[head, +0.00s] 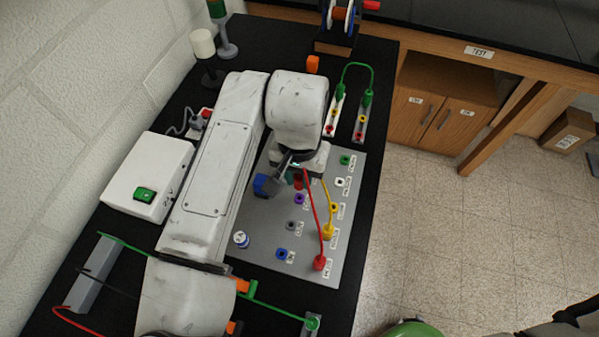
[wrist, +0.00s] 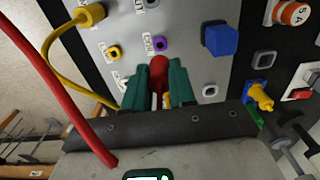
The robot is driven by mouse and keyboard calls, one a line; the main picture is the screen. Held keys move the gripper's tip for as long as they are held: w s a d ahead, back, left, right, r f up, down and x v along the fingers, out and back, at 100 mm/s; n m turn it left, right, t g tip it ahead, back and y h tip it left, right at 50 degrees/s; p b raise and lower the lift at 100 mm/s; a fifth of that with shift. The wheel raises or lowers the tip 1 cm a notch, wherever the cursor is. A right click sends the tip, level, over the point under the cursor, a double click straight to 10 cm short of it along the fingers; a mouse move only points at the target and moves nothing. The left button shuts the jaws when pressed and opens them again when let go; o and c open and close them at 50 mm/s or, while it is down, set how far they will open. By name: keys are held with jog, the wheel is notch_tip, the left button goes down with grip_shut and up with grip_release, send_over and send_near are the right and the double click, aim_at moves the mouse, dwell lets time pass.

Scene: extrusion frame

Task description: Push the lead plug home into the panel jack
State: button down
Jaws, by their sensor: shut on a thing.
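My gripper (wrist: 160,82) has two teal fingers shut on a red lead plug (wrist: 158,68), held over the grey panel. In the head view the gripper (head: 297,178) is above the panel's upper middle, partly hidden by my arm. A red lead (wrist: 62,85) loops past the wrist camera; in the head view it runs down to a red plug (head: 319,263) standing in the panel's lower right. The grey panel (head: 262,228) has several coloured jacks, including a purple jack (wrist: 160,43) just beyond the held plug. The held plug's tip is hidden; I cannot tell whether it is in a jack.
A yellow plug (head: 328,231) with its lead stands in the panel right of my gripper. A blue knob (wrist: 220,40) is close to the right finger. A white box with a green switch (head: 144,194) stands left. A green lead (head: 356,66) arches behind the panel.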

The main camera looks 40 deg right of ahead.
aim_at(299, 189)
jog(key=shift+f+b, duration=2.2)
jog(key=shift+f, duration=0.55)
jog(key=shift+p, duration=0.4)
jog(key=shift+f, duration=0.2)
dwell(0.4)
jog(key=c, duration=0.8)
grip_release()
jog(key=shift+c, duration=0.2)
notch_tip(299, 189, up, 11)
jog(key=shift+f+b, duration=0.1)
jog(key=shift+b, duration=0.5)
